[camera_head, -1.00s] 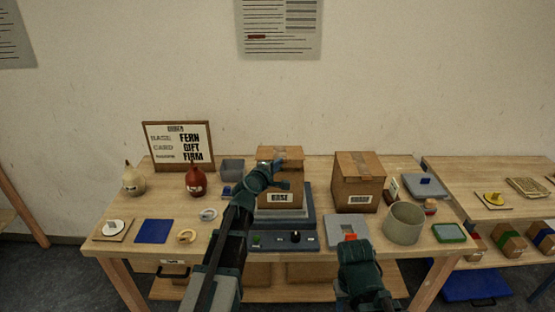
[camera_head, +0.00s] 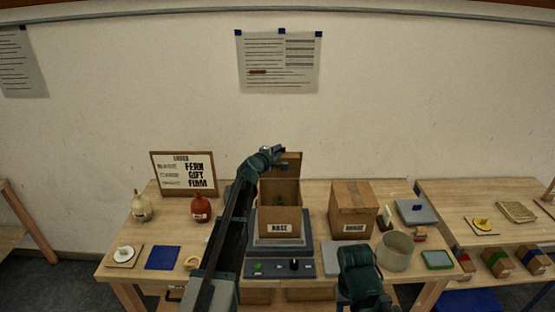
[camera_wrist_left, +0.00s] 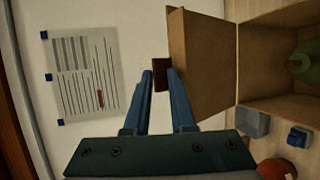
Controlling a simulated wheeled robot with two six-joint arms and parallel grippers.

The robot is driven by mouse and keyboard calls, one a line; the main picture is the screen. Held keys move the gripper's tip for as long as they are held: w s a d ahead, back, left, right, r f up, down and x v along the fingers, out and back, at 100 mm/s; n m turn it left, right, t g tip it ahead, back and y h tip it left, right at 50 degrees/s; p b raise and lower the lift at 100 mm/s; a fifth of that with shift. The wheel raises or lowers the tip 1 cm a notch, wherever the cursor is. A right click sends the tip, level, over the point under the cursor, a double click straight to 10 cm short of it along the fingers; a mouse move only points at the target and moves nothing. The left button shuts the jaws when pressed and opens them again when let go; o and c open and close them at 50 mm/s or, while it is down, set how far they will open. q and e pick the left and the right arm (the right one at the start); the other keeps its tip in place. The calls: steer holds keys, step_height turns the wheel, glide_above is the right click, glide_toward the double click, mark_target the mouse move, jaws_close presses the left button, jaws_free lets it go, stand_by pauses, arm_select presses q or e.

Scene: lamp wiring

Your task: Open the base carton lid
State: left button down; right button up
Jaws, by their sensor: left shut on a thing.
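The base carton (camera_head: 280,220) is a brown cardboard box labelled BASE in the middle of the table, and its top stands open. Its lid (camera_head: 289,163) is swung up at the back of the box; in the left wrist view the lid (camera_wrist_left: 203,65) is a broad brown panel. My left gripper (camera_head: 277,152) is at the lid's upper edge, its fingers (camera_wrist_left: 161,85) shut on a small brown tab of the lid. Inside the carton a green object (camera_wrist_left: 306,62) shows partly. My right gripper (camera_head: 358,258) hangs low at the front right, its fingers not clear.
The carton stands on a grey platform with a control panel (camera_head: 280,267). A second closed carton (camera_head: 352,210) and a round pot (camera_head: 396,250) are to the right. Bottles (camera_head: 201,207), a sign (camera_head: 184,173) and a blue mat (camera_head: 163,257) are to the left.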

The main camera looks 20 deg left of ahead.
arm_select(q)
steer(key=w, duration=0.1)
steer(key=w+r, duration=0.1)
steer(key=w+a+r+p, duration=0.1)
steer(key=w, duration=0.1)
steer(key=shift+a, duration=0.1)
steer(key=c, duration=1.5)
jaws_free()
steer(key=shift+s+f, duration=0.1)
steer(key=o, duration=0.5)
steer(key=shift+f, duration=0.15)
arm_select(e)
steer(key=shift+r, duration=0.75)
arm_select(q)
steer(key=p+v, duration=0.3)
steer(key=v, duration=1)
steer(key=shift+s, duration=0.4)
arm_select(e)
step_height(320, 180, up, 3)
steer(key=shift+r, duration=0.15)
